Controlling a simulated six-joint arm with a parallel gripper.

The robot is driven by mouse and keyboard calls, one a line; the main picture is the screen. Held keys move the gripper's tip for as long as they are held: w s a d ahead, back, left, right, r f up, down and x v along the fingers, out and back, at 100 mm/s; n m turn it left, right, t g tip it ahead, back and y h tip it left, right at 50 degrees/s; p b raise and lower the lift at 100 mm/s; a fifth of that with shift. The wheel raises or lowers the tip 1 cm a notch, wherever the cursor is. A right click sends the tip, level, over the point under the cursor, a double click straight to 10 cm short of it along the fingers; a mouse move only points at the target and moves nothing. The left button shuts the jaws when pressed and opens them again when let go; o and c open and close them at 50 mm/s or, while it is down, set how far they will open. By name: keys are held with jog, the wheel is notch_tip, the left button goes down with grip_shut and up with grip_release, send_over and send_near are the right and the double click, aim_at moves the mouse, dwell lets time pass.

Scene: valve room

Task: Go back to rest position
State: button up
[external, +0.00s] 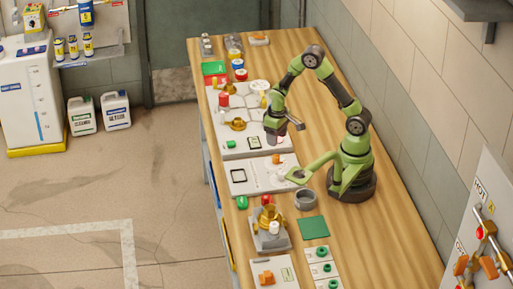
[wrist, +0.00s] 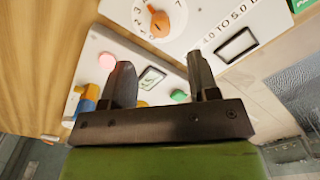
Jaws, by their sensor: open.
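My gripper (external: 284,138) hangs from my green arm over the white panels near the middle of the wooden bench. In the wrist view my gripper (wrist: 161,80) shows two dark fingers spread well apart, with nothing held between them. Behind the gap lies a white panel with a small dark-framed display (wrist: 151,79), a green part (wrist: 180,96) and a pink-red round part (wrist: 107,62). The arm is bent at its elbow and reaches left from its base in the external view. The exact height of the fingertips above the panels is hard to tell.
A white panel with an orange dial (wrist: 160,22) is close by. Brass valves (external: 236,124), a grey cup (external: 305,199), a brass fitting on a grey base (external: 268,215) and a green mat (external: 314,228) stand on the bench. The bench's right side is mostly clear.

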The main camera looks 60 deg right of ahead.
jog(key=shift+r, duration=0.55)
jog(key=s+d+r+m+t+y, duration=0.1)
jog(key=s+r+m+t, duration=0.1)
jog(key=s+r, duration=0.4)
jog(key=s+d+r+m+t, duration=0.2)
jog(key=s+r+t, duration=0.3)
jog(key=r, duration=0.7)
jog(key=shift+s+r+m+y, duration=0.3)
jog(key=shift+s+y, duration=0.1)
jog(key=shift+s, duration=0.55)
